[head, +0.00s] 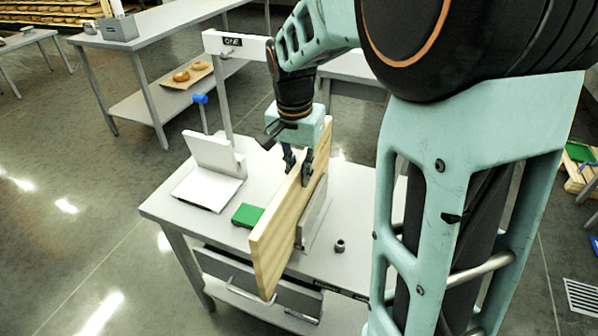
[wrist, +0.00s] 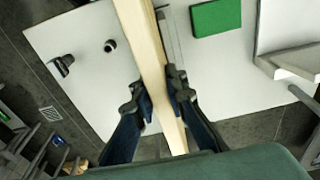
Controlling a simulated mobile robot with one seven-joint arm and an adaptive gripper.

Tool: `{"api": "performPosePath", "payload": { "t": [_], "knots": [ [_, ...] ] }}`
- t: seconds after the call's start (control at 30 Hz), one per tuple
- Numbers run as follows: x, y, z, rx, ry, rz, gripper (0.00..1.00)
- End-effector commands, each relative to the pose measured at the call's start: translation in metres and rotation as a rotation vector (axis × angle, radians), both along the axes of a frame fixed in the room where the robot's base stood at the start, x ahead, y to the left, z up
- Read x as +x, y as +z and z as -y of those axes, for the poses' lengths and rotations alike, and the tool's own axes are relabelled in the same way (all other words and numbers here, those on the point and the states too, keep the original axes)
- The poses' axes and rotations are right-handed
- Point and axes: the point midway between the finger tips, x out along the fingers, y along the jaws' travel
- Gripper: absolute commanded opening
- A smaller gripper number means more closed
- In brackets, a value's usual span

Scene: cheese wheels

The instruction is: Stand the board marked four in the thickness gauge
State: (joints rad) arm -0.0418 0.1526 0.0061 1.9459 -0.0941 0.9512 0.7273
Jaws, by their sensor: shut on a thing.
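My gripper (head: 298,166) is shut on a long pale wooden board (head: 285,222), with one finger on each broad face. The board stands on edge over the white table, and its near end reaches past the table's front edge. In the wrist view the board (wrist: 142,35) runs between my fingers (wrist: 157,90). No number shows on it. A grey upright plate (head: 315,218) stands close along the board's right side, partly hidden by it. It may be the thickness gauge, but I cannot tell. I cannot tell whether the board touches it.
A green block (head: 246,215) lies left of the board. A white angled stand (head: 212,160) is at the table's left, near a post with a sign reading ONE (head: 232,41). A small dark ring (head: 340,245) lies right. Another table (head: 160,22) stands behind.

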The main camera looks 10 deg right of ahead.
Motion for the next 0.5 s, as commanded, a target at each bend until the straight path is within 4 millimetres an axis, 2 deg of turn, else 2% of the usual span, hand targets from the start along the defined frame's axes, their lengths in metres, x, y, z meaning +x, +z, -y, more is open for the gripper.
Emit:
{"api": "performPosePath", "payload": {
  "t": [0.17,0.2,0.33,0.37,0.5],
  "knots": [
    [0.001,0.0017,0.0,0.0,0.0,0.004,0.0],
    [0.0009,0.0017,0.0001,0.0,0.0,0.004,0.16],
    [0.0007,0.0014,0.0,0.0,0.0,0.003,0.3],
    [0.0006,0.0013,0.0001,0.0,0.0,0.003,0.33],
    [0.0004,0.0007,0.0,0.0,0.0,0.001,0.33]
  ]
}}
